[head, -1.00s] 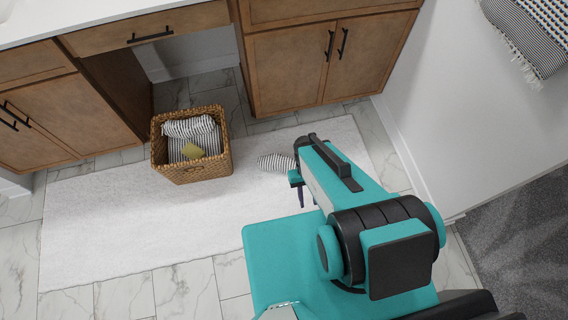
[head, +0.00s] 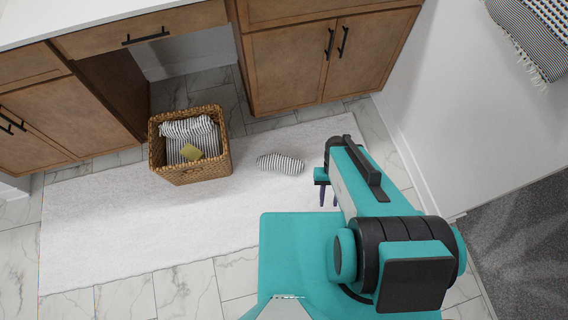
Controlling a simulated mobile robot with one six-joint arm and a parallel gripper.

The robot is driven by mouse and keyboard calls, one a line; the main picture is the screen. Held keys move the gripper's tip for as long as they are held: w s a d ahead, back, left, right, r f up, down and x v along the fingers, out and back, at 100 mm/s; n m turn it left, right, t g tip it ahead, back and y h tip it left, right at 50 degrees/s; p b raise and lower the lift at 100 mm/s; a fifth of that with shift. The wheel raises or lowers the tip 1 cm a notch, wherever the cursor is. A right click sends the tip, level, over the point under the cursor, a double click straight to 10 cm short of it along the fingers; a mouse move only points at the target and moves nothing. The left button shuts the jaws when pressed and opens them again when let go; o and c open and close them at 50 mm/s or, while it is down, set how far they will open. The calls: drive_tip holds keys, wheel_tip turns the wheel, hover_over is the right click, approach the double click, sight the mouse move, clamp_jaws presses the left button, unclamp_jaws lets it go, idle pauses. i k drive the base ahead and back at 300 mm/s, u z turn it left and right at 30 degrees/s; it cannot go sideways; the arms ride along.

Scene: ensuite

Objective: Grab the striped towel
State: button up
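A small striped towel (head: 280,163), white with dark stripes, lies bunched on the white rug, to the right of the wicker basket. More striped cloth (head: 189,131) lies inside the basket.
Wooden cabinets (head: 290,65) line the back. A white wall (head: 455,110) bounds the right side. The rug's left and front parts are clear.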

sight(286, 164)
drive_tip(key=z, duration=0.1)
drive_tip(key=k, duration=1.25)
drive_tip(key=u, duration=1.4)
drive_tip(key=i, duration=1)
drive_tip(key=z, duration=0.1)
